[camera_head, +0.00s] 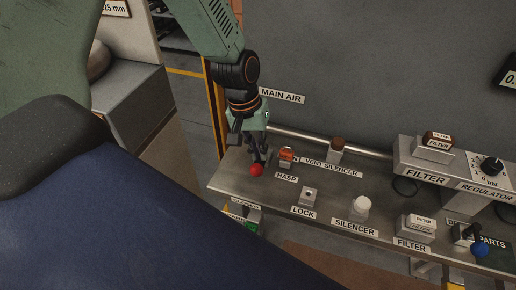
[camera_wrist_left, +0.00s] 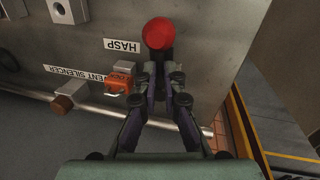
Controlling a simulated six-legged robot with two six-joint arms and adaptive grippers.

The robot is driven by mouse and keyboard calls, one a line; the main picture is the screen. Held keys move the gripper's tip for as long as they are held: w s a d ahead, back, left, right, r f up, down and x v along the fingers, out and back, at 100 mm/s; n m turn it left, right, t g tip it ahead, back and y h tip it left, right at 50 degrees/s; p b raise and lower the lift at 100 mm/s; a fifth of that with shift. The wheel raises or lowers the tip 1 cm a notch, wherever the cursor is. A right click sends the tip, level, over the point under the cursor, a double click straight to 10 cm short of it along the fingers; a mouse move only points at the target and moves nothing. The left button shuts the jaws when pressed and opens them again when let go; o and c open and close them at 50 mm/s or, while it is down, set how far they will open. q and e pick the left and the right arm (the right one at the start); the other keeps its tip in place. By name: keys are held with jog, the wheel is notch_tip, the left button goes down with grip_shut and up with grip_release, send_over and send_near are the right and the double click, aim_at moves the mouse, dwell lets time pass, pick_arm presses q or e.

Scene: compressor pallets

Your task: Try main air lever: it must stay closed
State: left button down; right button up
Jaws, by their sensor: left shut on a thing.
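The main air lever shows as a red ball knob (camera_head: 256,170) at the left end of the metal bench, near the MAIN AIR label (camera_head: 282,95). In the left wrist view the red knob (camera_wrist_left: 159,33) sits just beyond my fingertips. My left gripper (camera_head: 260,152) reaches down from above and is shut on the lever, next to the knob. In the left wrist view its two fingers (camera_wrist_left: 160,75) come together on the lever part behind the knob, and they hide most of that part. The lever's exact angle cannot be told. My right gripper is not in view.
An orange hasp piece (camera_head: 287,155) sits close to the right of my left gripper. A pipe (camera_head: 330,143) runs along the back. A lock block (camera_head: 308,194), a white silencer (camera_head: 360,205), filters (camera_head: 416,225) and a regulator (camera_head: 488,170) stand farther right on the bench.

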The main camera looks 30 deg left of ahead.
pick_arm(q)
jog(key=shift+f, duration=0.1)
jog(key=shift+s+a+m, duration=0.15)
jog(key=shift+a+m, duration=0.05)
jog(key=shift+m, duration=0.6)
jog(key=c, duration=1.4)
grip_release()
jog(key=shift+w+f, duration=0.1)
jog(key=shift+w, duration=0.1)
jog(key=shift+s, duration=0.1)
jog(key=shift+r, duration=0.3)
jog(key=r, duration=0.3)
jog(key=a+r, duration=0.1)
jog(key=r, duration=0.3)
jog(key=a+r, duration=0.1)
jog(key=r, duration=0.3)
jog(key=shift+s+a+r, duration=0.2)
jog(key=shift+s, duration=0.05)
